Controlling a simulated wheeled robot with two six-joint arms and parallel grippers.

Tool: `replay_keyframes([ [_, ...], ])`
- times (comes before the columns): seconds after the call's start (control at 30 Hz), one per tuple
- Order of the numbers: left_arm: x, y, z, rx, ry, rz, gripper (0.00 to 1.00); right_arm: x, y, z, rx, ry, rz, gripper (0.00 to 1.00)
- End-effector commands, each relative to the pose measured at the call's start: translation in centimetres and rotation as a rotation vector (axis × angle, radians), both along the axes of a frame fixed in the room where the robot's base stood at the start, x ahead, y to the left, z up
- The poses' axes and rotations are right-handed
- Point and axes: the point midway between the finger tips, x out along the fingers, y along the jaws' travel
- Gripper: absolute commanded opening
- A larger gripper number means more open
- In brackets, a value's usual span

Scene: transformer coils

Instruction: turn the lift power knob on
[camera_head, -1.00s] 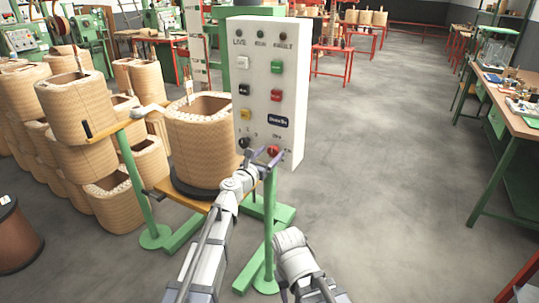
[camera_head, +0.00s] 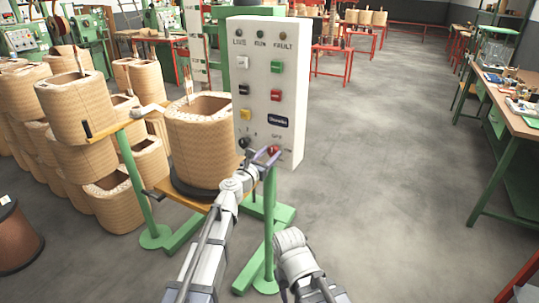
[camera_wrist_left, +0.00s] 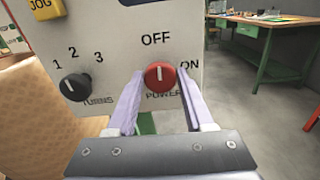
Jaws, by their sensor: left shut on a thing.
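The red power knob (camera_wrist_left: 160,76) sits low on the front of a white control panel (camera_wrist_left: 115,40), with OFF above it and ON to its right. Its white mark points up toward OFF. It also shows in the head view (camera_head: 273,150). My left gripper (camera_wrist_left: 155,85) has a pale purple finger on each side of the knob and is shut on it. In the head view, my left gripper (camera_head: 264,156) reaches the panel's lower right. My right arm shows at the bottom middle, but I do not see its gripper's fingers.
A black turns knob (camera_wrist_left: 75,87) is left of the power knob. A wound coil (camera_head: 200,135) stands left of the panel on a green stand (camera_head: 268,230). Stacked coils (camera_head: 85,110) fill the left side. The floor to the right is clear up to a workbench (camera_head: 510,110).

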Motion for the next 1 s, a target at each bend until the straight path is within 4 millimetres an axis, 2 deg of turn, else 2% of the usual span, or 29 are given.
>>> replay_keyframes([
  [0.27,-0.02,-0.09,0.02,0.164,-0.089,0.000,0.00,0.00,0.00,-0.02,0.000,0.000,0.000,0.50],
  [1.0,-0.14,-0.33,-0.15,0.786,-0.417,-0.001,0.00,0.00,0.00,-0.18,0.000,0.000,0.000,0.50],
])
